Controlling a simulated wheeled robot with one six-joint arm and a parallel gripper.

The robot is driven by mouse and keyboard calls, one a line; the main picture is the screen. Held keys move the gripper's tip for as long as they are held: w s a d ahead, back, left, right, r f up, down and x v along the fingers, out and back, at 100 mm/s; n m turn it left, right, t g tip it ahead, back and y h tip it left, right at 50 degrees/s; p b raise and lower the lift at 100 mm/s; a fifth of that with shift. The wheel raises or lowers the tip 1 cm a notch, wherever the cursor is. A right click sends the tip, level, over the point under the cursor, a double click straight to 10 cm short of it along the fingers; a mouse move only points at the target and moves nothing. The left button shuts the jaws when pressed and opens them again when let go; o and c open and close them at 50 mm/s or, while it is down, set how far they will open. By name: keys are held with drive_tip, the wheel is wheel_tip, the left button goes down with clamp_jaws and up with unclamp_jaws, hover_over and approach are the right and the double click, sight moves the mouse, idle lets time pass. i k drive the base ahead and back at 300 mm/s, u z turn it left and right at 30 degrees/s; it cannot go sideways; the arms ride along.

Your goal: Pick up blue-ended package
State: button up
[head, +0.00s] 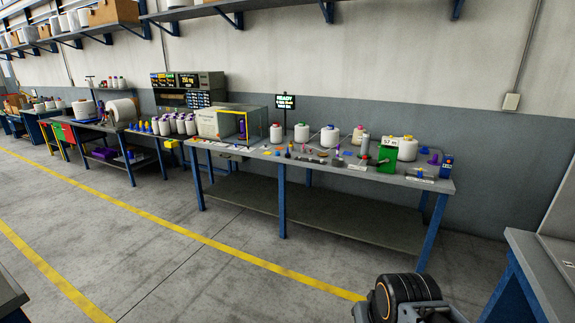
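Several white yarn packages stand in a row along the back of the grey workbench (245,151), each with a differently coloured end. The one with a blue top (330,137) stands upright near the middle of the row. It is small and far off in the head view. A green-topped package (301,133) is to its left and a pink-topped one (357,136) to its right. A black and grey part of my arm shows at the bottom right edge. My gripper's fingers are not in view.
Small tools and parts lie along the bench front. A glass case (252,124) is at its left, a green display box (388,154) at its right. Another bench (540,262) stands at the right edge. The floor (200,270) before the workbench is clear.

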sight(329, 137)
drive_tip(key=u, duration=0.4)
drive_tip(key=i, duration=2.85)
drive_tip(key=z, duration=0.1)
